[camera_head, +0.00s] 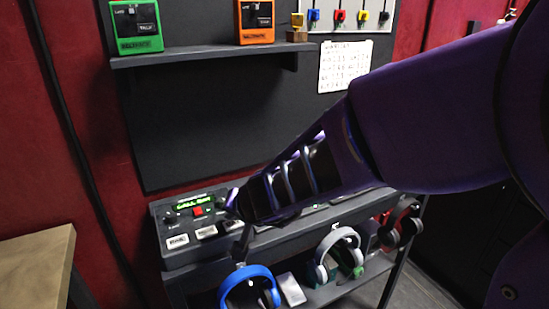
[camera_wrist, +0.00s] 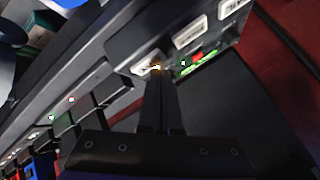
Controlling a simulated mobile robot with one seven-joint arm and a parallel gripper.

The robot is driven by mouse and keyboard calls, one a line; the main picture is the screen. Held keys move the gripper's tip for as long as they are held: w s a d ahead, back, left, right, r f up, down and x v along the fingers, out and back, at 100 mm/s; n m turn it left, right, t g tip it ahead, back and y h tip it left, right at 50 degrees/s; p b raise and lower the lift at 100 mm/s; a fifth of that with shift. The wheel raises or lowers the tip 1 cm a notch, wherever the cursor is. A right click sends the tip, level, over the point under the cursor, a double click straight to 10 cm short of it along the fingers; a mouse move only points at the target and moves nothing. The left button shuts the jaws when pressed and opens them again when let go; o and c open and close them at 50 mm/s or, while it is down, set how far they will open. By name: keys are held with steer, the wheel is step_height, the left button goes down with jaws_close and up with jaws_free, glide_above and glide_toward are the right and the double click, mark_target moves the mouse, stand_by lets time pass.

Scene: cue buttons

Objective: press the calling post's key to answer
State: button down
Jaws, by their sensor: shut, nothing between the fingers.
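The console (camera_head: 185,257) is a dark sloped desk along the wall. At its left end a lit green display (camera_head: 194,203) reads something like "CALL", beside a red button (camera_head: 198,211). White-labelled keys (camera_head: 206,232) lie in front of them. My gripper (camera_head: 234,210) is shut and empty, at the right of this group. In the wrist view its dark fingers (camera_wrist: 158,72) end at or just above the nearest white label (camera_wrist: 143,66), with a small amber glow at the tip. I cannot tell whether the fingers touch.
Blue headphones (camera_head: 250,275) and grey headphones (camera_head: 340,240) hang below the console front. A shelf (camera_head: 200,57) above holds a green box (camera_head: 136,27) and an orange box (camera_head: 254,22). A wooden tabletop (camera_head: 35,265) is at left. My arm covers the console's middle.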

mark_target(235, 226)
stand_by(0.4)
steer(key=shift+r+p, duration=0.35)
steer(key=shift+r, duration=0.1)
step_height(235, 226, up, 5)
steer(key=p, duration=0.4)
steer(key=shift+p, duration=0.4)
steer(key=shift+r, duration=0.1)
